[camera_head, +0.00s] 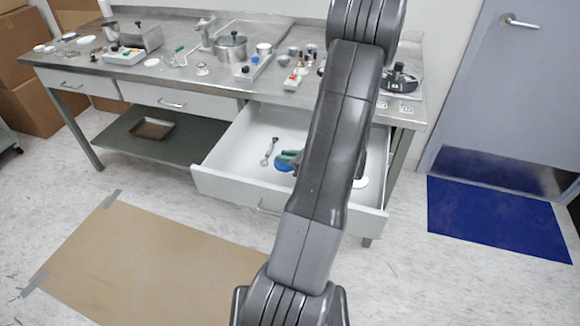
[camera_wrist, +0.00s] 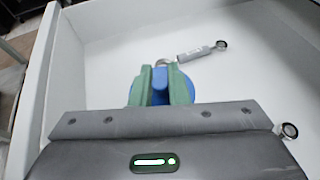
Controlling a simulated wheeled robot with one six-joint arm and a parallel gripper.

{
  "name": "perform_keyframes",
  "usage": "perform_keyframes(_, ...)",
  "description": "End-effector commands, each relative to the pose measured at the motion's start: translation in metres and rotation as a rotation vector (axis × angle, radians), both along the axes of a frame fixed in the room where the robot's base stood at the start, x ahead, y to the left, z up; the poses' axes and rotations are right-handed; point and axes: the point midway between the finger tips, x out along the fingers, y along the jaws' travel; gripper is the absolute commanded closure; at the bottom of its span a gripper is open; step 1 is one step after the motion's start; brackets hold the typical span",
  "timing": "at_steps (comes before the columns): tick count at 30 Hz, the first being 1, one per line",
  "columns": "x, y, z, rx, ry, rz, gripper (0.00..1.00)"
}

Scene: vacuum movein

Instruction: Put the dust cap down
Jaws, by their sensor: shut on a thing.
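The blue dust cap (camera_wrist: 160,85) is between the green fingers of my gripper (camera_wrist: 163,75) in the wrist view, and the fingers are shut on it. Its round blue edge shows on both sides of the fingers. In the head view the blue cap (camera_head: 283,167) and my gripper (camera_head: 290,157) are over the open drawer (camera_head: 225,150), left of my arm. I cannot tell whether the cap touches the drawer floor. My arm hides part of the drawer.
A wrench-like tool (camera_head: 268,153) lies in the drawer beyond the cap; it also shows in the wrist view (camera_wrist: 195,52). Another ring-ended item (camera_wrist: 289,131) lies at right. The left drawer floor is clear. The bench top (camera_head: 215,85) above holds a pot (camera_head: 231,46) and several small parts.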

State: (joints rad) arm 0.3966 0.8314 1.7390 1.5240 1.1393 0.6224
Motion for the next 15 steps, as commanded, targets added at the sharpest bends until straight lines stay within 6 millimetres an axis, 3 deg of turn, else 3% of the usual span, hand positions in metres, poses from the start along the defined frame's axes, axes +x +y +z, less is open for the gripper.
perform_keyframes(15, 0.0, 0.0, -0.051, 0.001, 0.001, 0.001, 1.0)
